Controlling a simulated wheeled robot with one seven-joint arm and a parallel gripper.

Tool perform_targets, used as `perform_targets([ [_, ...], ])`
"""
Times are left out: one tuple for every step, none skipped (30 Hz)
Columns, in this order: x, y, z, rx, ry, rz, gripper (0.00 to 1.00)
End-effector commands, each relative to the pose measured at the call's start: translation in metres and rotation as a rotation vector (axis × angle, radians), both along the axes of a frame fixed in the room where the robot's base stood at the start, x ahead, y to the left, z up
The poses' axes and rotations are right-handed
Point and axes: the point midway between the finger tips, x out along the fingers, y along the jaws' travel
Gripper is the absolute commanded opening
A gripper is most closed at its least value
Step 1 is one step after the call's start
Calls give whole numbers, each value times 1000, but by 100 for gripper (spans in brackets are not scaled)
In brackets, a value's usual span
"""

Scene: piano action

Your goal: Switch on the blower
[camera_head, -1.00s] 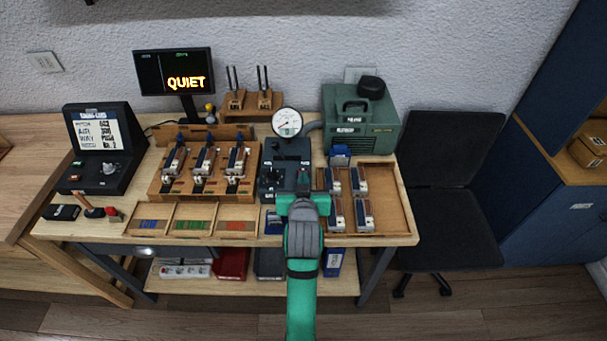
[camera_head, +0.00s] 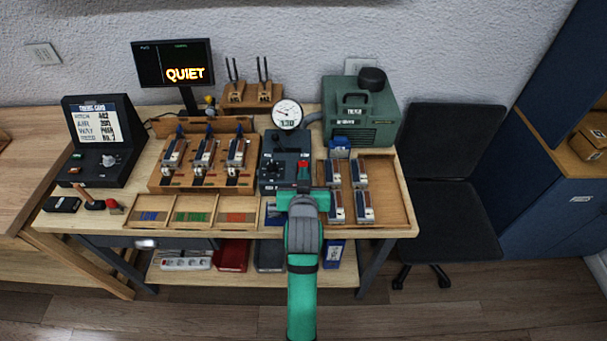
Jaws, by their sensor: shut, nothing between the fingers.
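The green blower box (camera_head: 361,122) with a black round cap stands at the back right of the bench. A hose joins it to a round white gauge (camera_head: 287,114). The gauge stands over a dark control box (camera_head: 283,160) with knobs on its top. My gripper (camera_head: 303,184) is shut and empty, at the front right corner of this control box. A small red part (camera_head: 303,163) shows just beyond the fingertips. I cannot tell whether they touch it, and my gripper hides the box's front corner.
A wooden tray (camera_head: 405,205) with several small blocks lies right of my gripper. A rack (camera_head: 155,182) with several blocks is to the left. A monitor (camera_head: 150,70) reading "QUIET" and a dark card console (camera_head: 75,172) stand further left. A black chair (camera_head: 450,140) is beside the bench.

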Motion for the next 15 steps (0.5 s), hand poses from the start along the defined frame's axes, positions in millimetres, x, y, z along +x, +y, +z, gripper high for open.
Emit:
perform_targets([
  [0,0,2,0,-1,0,0],
  [0,0,4,0,-2,0,0],
  [0,0,6,0,-2,0,0],
  [0,0,7,0,-3,0,0],
  [0,0,8,0,-3,0,0],
  [1,0,10,0,-3,0,0],
  [0,0,12,0,-3,0,0],
  [0,0,12,0,-3,0,0],
  [0,0,14,0,-2,0,0],
  [0,0,14,0,-2,0,0],
  [0,0,15,0,-2,0,0],
  [0,0,15,0,-1,0,0],
  [0,0,15,0,-1,0,0],
  [0,0,15,0,-1,0,0],
  [0,0,15,0,-2,0,0],
])
